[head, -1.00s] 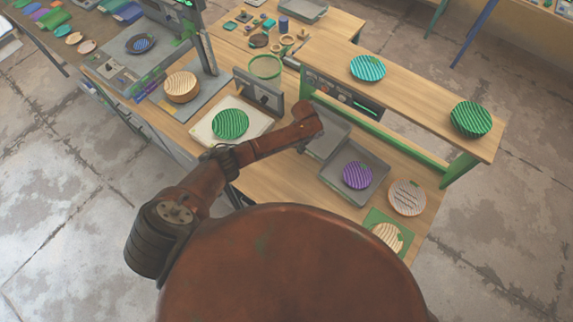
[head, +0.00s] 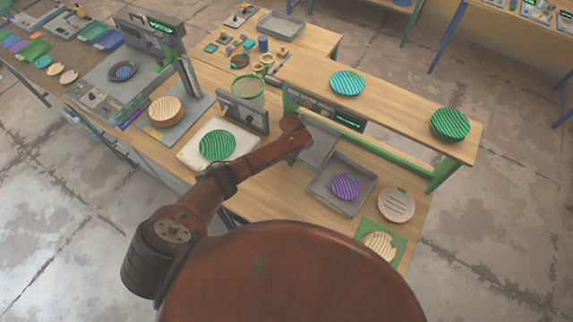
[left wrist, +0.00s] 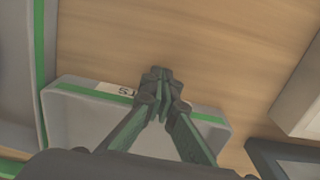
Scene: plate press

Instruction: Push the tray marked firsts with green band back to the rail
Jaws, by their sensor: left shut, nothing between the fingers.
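In the left wrist view, a grey tray (left wrist: 70,122) with a green band along its edge carries a white label, partly covered, with "TS" legible. My left gripper (left wrist: 160,76) is shut and empty, its fingertips over the banded edge beside the label; I cannot tell if they touch it. In the head view, an empty grey tray (head: 319,148), probably the same one, lies just right of my left wrist, partly hidden by it. A green rail (head: 352,137) runs beneath the raised shelf behind it. My left fingers are hidden there. My right gripper is not in view.
A grey tray (head: 318,194) with a purple plate (head: 345,186) stands in front. A green plate (head: 217,145) on a white board lies left of my arm. The raised shelf (head: 395,100) bears two plates. A pale plate (head: 396,204) sits at the right.

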